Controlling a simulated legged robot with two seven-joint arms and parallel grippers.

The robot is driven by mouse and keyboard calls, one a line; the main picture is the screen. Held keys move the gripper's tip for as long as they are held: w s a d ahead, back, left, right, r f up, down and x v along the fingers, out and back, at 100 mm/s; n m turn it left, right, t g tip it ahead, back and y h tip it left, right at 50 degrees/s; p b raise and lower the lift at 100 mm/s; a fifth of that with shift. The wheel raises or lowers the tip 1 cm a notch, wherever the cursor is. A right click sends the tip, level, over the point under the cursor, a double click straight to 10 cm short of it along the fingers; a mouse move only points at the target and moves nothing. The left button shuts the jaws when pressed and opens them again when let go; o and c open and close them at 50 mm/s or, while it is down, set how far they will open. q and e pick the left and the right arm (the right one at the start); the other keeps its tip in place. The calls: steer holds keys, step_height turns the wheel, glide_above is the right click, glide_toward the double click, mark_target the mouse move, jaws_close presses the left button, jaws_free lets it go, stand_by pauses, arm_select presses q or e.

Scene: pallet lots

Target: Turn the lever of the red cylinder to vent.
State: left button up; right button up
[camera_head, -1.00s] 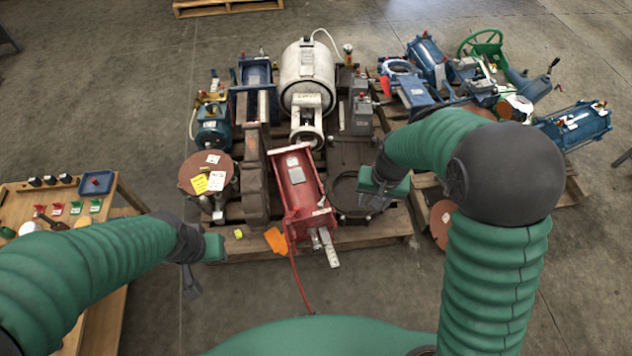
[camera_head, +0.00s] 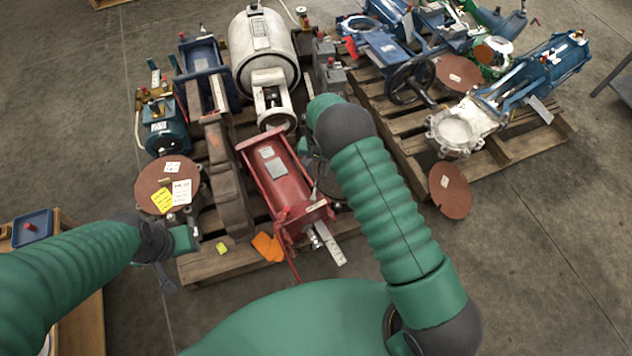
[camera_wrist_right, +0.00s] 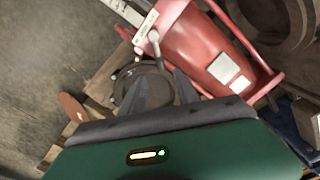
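The red cylinder (camera_head: 284,185) lies on a wooden pallet in the middle of the head view, and its red body also shows at the top of the right wrist view (camera_wrist_right: 200,45). At its near end are a small metal lever (camera_wrist_right: 150,35) and a pale marked plate (camera_head: 328,243). My right gripper (camera_wrist_right: 160,80) is open and empty, its two dark fingers apart, pointing toward the lever end without visible contact. In the head view its fingers are hidden behind my arm. My left gripper (camera_head: 168,280) hangs at the pallet's left front; its finger gap is unclear.
A rusty disc with tags (camera_head: 165,187) and a brown flanged casting (camera_head: 222,180) stand left of the cylinder. A white tank (camera_head: 265,55) is behind. An orange tag (camera_head: 268,247) lies at the pallet's front. A second loaded pallet (camera_head: 500,150) is right. Bare floor lies beyond.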

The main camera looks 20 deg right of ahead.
mark_target(316, 182)
steer(key=f, duration=0.2)
steer(key=f+b, duration=0.1)
steer(key=f, duration=0.1)
steer(key=f+b, duration=0.1)
steer(key=f, duration=0.2)
steer(key=shift+a+f, duration=0.1)
steer(key=shift+a, duration=0.2)
steer(key=shift+d+f, duration=0.15)
steer(key=shift+f, duration=0.15)
jaws_close()
stand_by(0.6)
